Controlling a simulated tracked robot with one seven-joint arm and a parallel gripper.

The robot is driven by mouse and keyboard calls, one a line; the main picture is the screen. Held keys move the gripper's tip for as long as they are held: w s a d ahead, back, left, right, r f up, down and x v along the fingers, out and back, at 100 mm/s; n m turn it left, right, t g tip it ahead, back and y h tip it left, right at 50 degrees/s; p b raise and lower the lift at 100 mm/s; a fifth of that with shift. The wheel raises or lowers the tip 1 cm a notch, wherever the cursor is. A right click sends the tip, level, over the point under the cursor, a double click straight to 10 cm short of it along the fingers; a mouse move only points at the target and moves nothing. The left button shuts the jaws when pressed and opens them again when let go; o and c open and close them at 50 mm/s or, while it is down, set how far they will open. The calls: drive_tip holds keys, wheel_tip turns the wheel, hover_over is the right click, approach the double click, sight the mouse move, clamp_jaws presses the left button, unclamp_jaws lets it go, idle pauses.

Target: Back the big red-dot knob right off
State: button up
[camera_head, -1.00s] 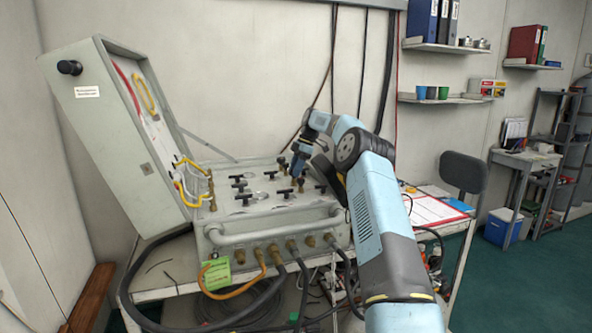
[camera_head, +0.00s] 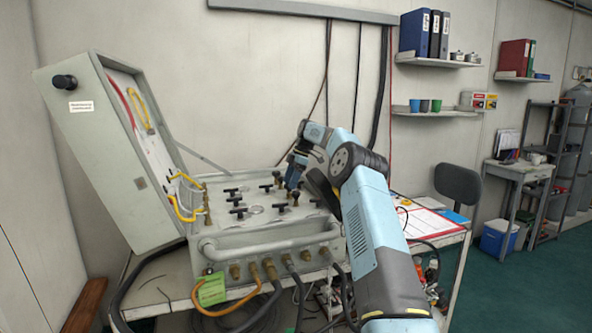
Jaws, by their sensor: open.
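The air panel (camera_head: 225,222) is a grey box on the table with its lid open at the left. Several black T-handled knobs (camera_head: 238,210) stand on its top face, along with round gauges. No red dot can be made out on any knob at this size. My gripper (camera_head: 291,182) is over the panel's right rear part, pointing down, close to the knobs there. The jaws are open, but they are small and partly hidden by my arm. Whether they are around a knob or beside it cannot be told. My arm hides the panel's right rear corner.
The open lid (camera_head: 110,160) stands up at the left, with yellow hoses (camera_head: 180,205) beside it. A grey rail (camera_head: 270,240) runs along the panel's front, above several hose fittings. A clipboard with papers (camera_head: 428,222) lies on the table at the right.

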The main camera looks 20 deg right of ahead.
wheel_tip(320, 180, up, 2)
drive_tip(key=shift+r, duration=0.15)
drive_tip(key=shift+s+a+r, duration=0.1)
drive_tip(key=shift+s+r, duration=0.8)
drive_tip(key=shift+r, duration=0.1)
drive_tip(key=s+a+r, duration=0.1)
drive_tip(key=s+r, duration=0.6)
drive_tip(key=s, duration=0.5)
drive_tip(key=shift+a+r, duration=0.3)
drive_tip(key=shift+r, duration=0.1)
